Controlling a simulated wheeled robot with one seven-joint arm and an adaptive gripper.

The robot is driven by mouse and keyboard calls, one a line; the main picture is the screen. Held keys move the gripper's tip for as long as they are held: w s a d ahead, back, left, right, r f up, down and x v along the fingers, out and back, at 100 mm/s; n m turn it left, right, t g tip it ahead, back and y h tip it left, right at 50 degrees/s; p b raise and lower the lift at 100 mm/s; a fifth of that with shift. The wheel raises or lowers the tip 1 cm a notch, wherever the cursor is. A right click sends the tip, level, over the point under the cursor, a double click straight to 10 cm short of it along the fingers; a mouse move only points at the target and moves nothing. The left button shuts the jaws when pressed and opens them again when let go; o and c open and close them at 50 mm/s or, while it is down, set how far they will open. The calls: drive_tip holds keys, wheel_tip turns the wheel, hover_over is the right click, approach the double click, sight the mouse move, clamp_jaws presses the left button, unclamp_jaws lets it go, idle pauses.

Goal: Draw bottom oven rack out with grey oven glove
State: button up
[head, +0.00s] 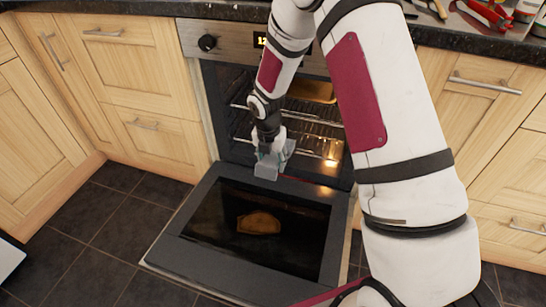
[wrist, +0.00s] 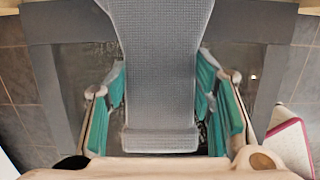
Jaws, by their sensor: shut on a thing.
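The grey oven glove (head: 268,171) is in my gripper (head: 271,155) at the mouth of the oven, above the inner edge of the open door. In the wrist view the woven grey glove (wrist: 160,75) lies between the teal-padded fingers of my gripper (wrist: 165,112), which is shut on it. Oven racks show inside the lit oven, with the lower rack (head: 318,151) behind and right of my gripper. The glove and arm hide its left part. I cannot tell whether the glove touches the rack.
The oven door (head: 190,254) is folded down flat, with a brown shape, perhaps a reflection, in its glass. A golden tray (head: 312,91) sits higher in the oven. Wooden cabinets (head: 160,104) flank it. Tools (head: 490,12) lie on the dark worktop. Tiled floor (head: 90,225) is clear at left.

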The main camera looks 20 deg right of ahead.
sight(266, 166)
drive_tip(key=shift+s+a+b, duration=0.15)
drive_tip(key=shift+s+a, duration=0.5)
drive_tip(key=shift+s, duration=0.25)
drive_tip(key=shift+s+a+b, duration=0.15)
drive_tip(key=shift+s+a, duration=0.45)
drive_tip(key=shift+s, duration=0.25)
drive_tip(key=s+a+b, duration=0.1)
drive_tip(key=s+a, duration=0.2)
drive_tip(key=s, duration=0.2)
drive_tip(key=shift+a+b, duration=0.25)
drive_tip(key=shift+b, duration=0.1)
drive_tip(key=shift+s+a+b, duration=0.5)
drive_tip(key=shift+s+a, duration=0.4)
drive_tip(key=shift+s, duration=0.3)
drive_tip(key=shift+s+a+b, duration=0.5)
drive_tip(key=shift+s+a, duration=0.35)
drive_tip(key=shift+s, duration=0.3)
drive_tip(key=shift+s+a, duration=0.1)
drive_tip(key=shift+s+a+b, duration=0.5)
drive_tip(key=shift+s+a, duration=0.35)
drive_tip(key=shift+s, duration=0.35)
drive_tip(key=shift+s+a+b, duration=0.5)
drive_tip(key=shift+s+a, duration=0.35)
drive_tip(key=shift+s, duration=0.3)
